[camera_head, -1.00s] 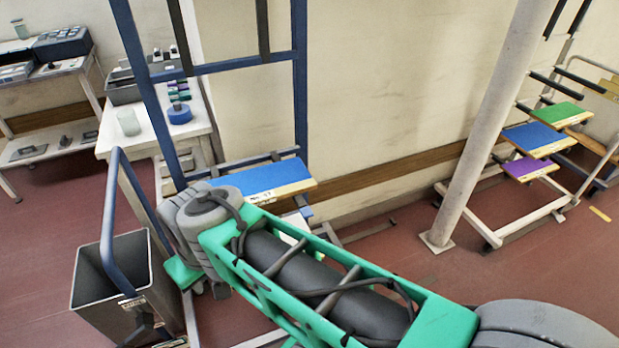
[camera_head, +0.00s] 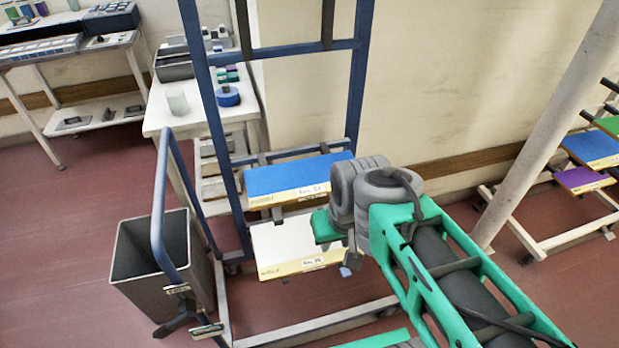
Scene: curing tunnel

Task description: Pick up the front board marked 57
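A blue board (camera_head: 292,175) with a pale yellow, labelled front edge lies on the upper arms of the blue rack. A white board (camera_head: 285,244) with a similar labelled edge lies on the level below it. The label numbers are too small to read surely, so I cannot tell which is marked 57. The green and grey end of my arm (camera_head: 326,227) hangs in front of the right part of the white board and covers its right end. I cannot make out fingers or anything held.
A white table (camera_head: 158,113) is behind. A pale pole (camera_head: 545,128) and another rack with green, blue and purple boards (camera_head: 583,180) stand at right. Red floor is open at left.

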